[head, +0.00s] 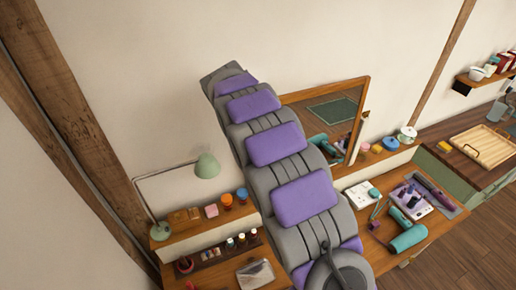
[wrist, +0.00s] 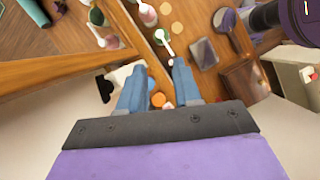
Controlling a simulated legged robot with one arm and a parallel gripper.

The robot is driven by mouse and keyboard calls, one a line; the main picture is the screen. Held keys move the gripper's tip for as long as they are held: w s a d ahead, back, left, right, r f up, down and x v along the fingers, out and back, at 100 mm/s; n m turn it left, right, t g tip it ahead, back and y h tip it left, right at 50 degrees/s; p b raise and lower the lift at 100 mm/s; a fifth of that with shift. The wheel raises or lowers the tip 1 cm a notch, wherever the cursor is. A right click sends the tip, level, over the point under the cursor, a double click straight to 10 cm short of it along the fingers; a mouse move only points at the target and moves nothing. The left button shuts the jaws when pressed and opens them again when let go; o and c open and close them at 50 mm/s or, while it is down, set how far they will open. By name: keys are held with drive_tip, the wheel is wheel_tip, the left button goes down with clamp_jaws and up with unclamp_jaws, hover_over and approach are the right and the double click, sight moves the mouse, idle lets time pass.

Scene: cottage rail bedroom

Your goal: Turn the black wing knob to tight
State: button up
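My gripper (wrist: 159,68) shows in the wrist view as two blue fingers with a clear gap between them. It is open and nothing is held in the gap. A small black part (wrist: 106,86) shows just left of the left finger, beside a wooden frame (wrist: 60,72); it may be the wing knob, but its shape and setting are too small to tell. It is apart from the fingers in the picture. In the head view the wooden-framed mirror (head: 362,92) stands behind my arm, and no wing knob can be made out clearly. My gripper is hidden there.
A green lamp (head: 206,166) stands left of my arm. The wooden desk (head: 358,262) holds jars, a white tray and a teal hair dryer (head: 408,238). A wooden tray (head: 482,146) lies on the right cabinet. The wall above the mirror is bare.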

drive_tip(key=shift+s+d+r+b, duration=0.1)
drive_tip(key=shift+s+d, duration=0.1)
drive_tip(key=shift+s, duration=0.75)
drive_tip(key=shift+s+d+r+b, duration=0.1)
drive_tip(key=shift+s+d, duration=0.05)
drive_tip(key=shift+s, duration=0.85)
drive_tip(key=shift+s+d+b, duration=0.1)
drive_tip(key=shift+s+d, duration=0.1)
drive_tip(key=shift+s, duration=0.75)
